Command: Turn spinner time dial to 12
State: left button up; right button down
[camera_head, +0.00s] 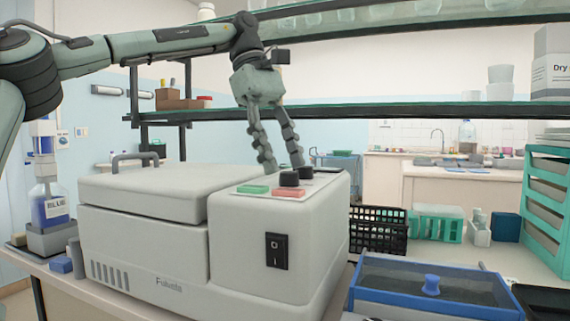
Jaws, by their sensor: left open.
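The spinner (277,215) is a pale grey box with a closed lid (160,188) on its left part. Two black dials stand on the top panel of its right part: a nearer dial (289,179) and a farther dial (304,172). I cannot tell which one sets the time, and their markings are too small to read. My left gripper (283,162) points down just above and behind the dials, its fingers apart and nothing visible between them. Whether a fingertip touches a dial is unclear. My right gripper is out of view.
A green button (253,189) and a red button (285,194) lie in front of the dials. A black switch (277,251) is on the spinner's front. A glass shelf (400,111) crosses behind my left gripper. A blue-rimmed tray (430,301) and black basket (378,231) stand to the right.

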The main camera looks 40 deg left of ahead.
aim_at(271, 185)
pick_arm(q)
jog(key=v, duration=0.5)
jog(key=shift+r, duration=0.35)
